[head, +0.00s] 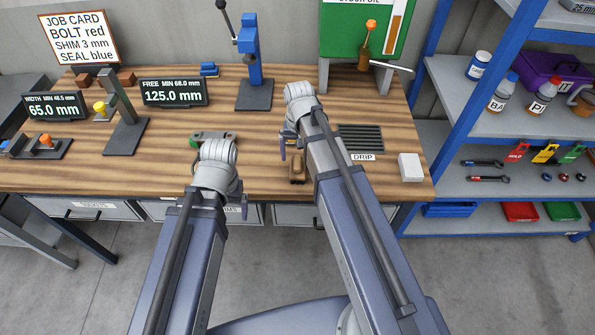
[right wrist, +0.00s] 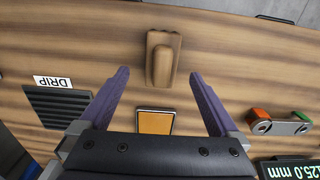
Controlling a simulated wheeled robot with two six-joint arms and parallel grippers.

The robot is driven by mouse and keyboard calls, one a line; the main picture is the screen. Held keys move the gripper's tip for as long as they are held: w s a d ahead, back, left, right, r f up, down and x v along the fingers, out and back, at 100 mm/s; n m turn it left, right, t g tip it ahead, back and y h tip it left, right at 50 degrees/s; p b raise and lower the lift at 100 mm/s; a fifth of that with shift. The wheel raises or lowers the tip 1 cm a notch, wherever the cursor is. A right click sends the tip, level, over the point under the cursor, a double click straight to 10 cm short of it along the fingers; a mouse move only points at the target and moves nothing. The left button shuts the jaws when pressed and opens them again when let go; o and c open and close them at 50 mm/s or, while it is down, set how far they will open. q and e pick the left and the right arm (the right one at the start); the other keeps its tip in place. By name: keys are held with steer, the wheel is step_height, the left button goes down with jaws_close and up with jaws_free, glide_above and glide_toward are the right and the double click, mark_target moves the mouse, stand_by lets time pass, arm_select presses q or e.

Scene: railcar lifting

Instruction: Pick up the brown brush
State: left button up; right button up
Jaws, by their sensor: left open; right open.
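The brown brush (head: 297,172) lies on the wooden workbench near its front edge, just left of my right forearm in the head view. In the right wrist view the brush (right wrist: 163,58) shows whole, a flat block with a rounded grip on top. My right gripper (head: 290,152) is open and empty above the bench. In the right wrist view its two purple fingers (right wrist: 162,78) are spread, with the brush lying beyond and between their tips. My left gripper (head: 222,178) is over the front of the bench, its fingers mostly hidden by its wrist.
A grey part with green and red ends (head: 212,136) lies behind my left wrist. An orange square (right wrist: 155,122) lies near the right gripper. A drip grate (head: 361,138) and white block (head: 410,167) are at right. Blue shelving (head: 450,95) stands beyond the bench.

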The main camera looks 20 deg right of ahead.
mark_target(298, 161)
steer(key=shift+a+f+b, duration=0.15)
steer(key=shift+f+b, duration=2.5)
steer(key=shift+r, duration=0.1)
jaws_close()
step_height(298, 161, up, 10)
steer(key=p, duration=1)
